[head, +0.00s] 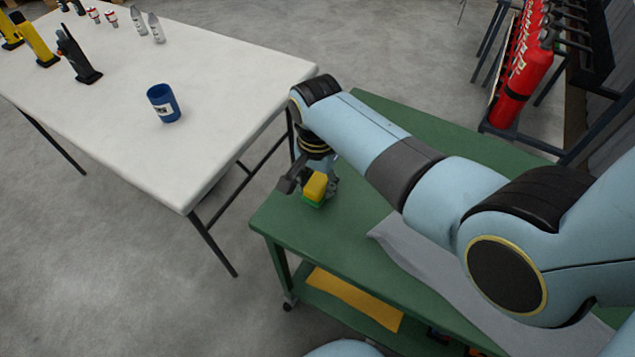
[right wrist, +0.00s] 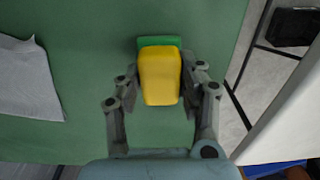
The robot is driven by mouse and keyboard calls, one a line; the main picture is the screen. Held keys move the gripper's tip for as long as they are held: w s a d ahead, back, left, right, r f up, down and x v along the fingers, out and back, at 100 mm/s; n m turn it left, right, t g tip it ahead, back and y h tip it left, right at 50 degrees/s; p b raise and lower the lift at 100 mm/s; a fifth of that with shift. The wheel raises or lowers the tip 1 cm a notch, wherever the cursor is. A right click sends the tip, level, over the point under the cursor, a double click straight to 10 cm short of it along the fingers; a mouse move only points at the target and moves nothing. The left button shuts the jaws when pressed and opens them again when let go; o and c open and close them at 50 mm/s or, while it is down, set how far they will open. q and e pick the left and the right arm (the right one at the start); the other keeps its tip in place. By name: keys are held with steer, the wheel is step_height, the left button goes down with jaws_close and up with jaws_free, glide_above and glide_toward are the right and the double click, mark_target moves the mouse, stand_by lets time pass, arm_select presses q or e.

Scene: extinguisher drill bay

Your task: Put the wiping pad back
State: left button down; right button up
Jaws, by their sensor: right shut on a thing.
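The wiping pad (right wrist: 159,78) is a yellow block with a green layer at its far side. My right gripper (right wrist: 160,90) is shut on it, with one finger on each side. In the head view the yellow pad (head: 316,186) shows at the end of my right arm, over the near left corner of the green cart top (head: 350,235). A green part shows just under the yellow; I cannot tell whether it touches the cart top. My left gripper is not in view.
A grey cloth (head: 400,250) lies on the cart, right of the pad. A yellow cloth (head: 355,298) lies on the lower shelf. A white table (head: 230,75) at left holds a blue can (head: 163,103). Red extinguishers (head: 521,75) stand at upper right.

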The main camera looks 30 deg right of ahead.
mark_target(317, 183)
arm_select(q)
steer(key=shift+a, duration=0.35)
arm_select(e)
steer(key=shift+f, duration=0.2)
steer(key=o, duration=1.1)
arm_select(q)
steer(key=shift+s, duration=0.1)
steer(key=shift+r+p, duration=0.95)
steer(key=shift+p, duration=0.05)
arm_select(e)
step_height(317, 183, up, 12)
steer(key=shift+s+a+r, duration=0.1)
steer(key=shift+r, duration=0.05)
